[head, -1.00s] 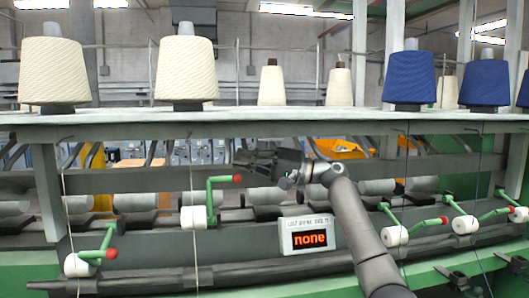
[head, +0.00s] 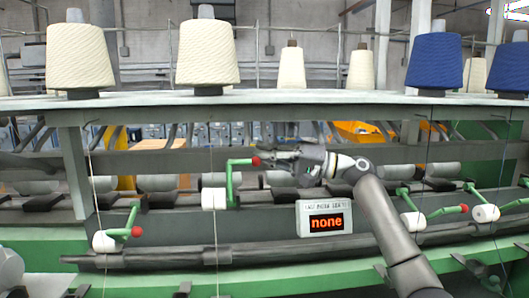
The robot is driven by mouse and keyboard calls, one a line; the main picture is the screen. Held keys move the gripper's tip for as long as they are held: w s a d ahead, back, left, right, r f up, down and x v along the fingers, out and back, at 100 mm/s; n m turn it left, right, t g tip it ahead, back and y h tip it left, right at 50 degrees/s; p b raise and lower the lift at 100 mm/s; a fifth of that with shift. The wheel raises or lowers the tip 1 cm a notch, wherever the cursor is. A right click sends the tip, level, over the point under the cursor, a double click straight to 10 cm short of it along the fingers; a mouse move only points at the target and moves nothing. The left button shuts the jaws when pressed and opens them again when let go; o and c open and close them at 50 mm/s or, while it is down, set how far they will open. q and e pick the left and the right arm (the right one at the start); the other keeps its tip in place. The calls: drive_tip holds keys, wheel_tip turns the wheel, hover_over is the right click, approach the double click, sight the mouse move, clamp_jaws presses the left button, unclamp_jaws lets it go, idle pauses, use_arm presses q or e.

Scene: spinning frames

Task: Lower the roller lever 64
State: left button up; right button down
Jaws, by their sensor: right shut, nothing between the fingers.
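A green roller lever (head: 230,180) with a red knob (head: 256,161) stands raised left of centre, its knob arm bent to the right above a white roller (head: 214,199). I cannot read a number on it. My right gripper (head: 268,155) is shut and empty, its fingers pointing left, with the tips right beside the red knob; whether they touch cannot be told. Another green lever (head: 131,217) at the lower left sits lower, and more levers (head: 445,211) at the right also lie low. My left gripper is not in view.
A small display (head: 326,220) reading "none" hangs on the rail below my right gripper. Cream cones (head: 207,54) and blue cones (head: 434,63) stand on the shelf (head: 300,101) above. Thin yarns run down in front of the machine.

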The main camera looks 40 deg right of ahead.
drive_tip(key=s+a+f+n+y+b, duration=0.1)
drive_tip(key=s+a+f+n+b, duration=0.2)
drive_tip(key=b, duration=1)
drive_tip(key=shift+s+a+f, duration=0.35)
drive_tip(key=shift+s+f, duration=0.85)
drive_tip(key=shift+s, duration=0.2)
drive_tip(key=shift+r, duration=0.15)
